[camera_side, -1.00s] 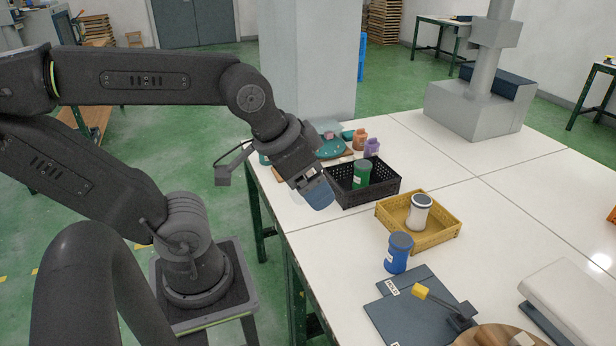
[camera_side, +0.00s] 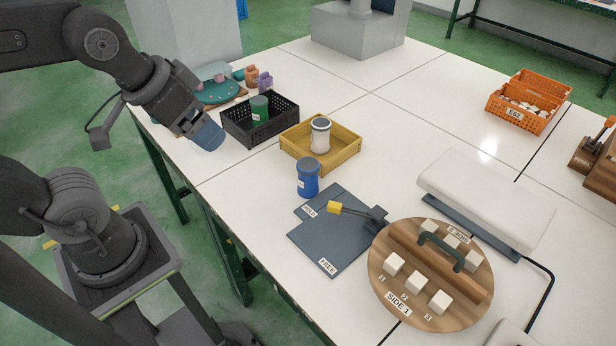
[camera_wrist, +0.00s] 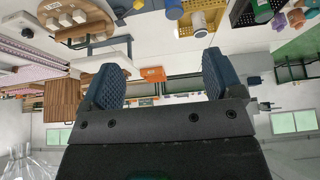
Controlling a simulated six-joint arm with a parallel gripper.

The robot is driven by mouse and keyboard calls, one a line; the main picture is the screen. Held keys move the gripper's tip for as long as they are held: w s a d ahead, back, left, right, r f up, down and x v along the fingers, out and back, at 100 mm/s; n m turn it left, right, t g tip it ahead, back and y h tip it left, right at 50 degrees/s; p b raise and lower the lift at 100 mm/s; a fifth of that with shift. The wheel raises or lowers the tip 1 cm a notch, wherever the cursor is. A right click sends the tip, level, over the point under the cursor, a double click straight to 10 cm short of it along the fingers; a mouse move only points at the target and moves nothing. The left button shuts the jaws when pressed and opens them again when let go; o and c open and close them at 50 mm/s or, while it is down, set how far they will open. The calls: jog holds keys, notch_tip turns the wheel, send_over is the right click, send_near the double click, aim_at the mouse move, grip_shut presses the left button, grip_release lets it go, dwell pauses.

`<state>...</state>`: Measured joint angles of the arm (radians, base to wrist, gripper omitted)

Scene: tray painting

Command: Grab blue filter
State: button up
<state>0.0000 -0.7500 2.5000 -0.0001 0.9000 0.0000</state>
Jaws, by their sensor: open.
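The blue filter (camera_side: 307,178) is an upright blue canister with a pale label. It stands on the white table in front of the yellow tray, at the edge of a dark blue mat. A blue cylinder at the top edge of the wrist view (camera_wrist: 174,9) appears to be the same filter, partly cut off. My gripper (camera_side: 207,134) hangs above the table's left side, left of the black crate and well apart from the filter. Its two blue ribbed fingers are spread with nothing between them in the wrist view (camera_wrist: 162,78).
The yellow tray (camera_side: 293,151) holds a white jar (camera_side: 320,135). The black crate (camera_side: 232,132) holds a green jar (camera_side: 259,108). The dark mat (camera_side: 325,245) and a round wooden board (camera_side: 380,275) with white blocks lie at the front. An orange crate (camera_side: 527,103) stands at the right.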

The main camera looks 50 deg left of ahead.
jog(key=shift+o, duration=0.4)
dwell(0.3)
jog(key=m+g, duration=0.6)
jog(key=m, duration=1)
send_over(307, 163)
notch_tip(307, 163, down, 15)
jog(key=f, duration=0.8)
jog(key=shift+s+a+f, duration=0.25)
jog(key=shift+f, duration=0.05)
jog(key=shift+w+d+f, duration=0.1)
jog(key=shift+d+f, duration=0.1)
jog(key=shift+f, duration=1.15)
jog(key=shift+w+d+f, duration=0.1)
jog(key=shift+d+f, duration=0.05)
jog(key=shift+f, duration=1.15)
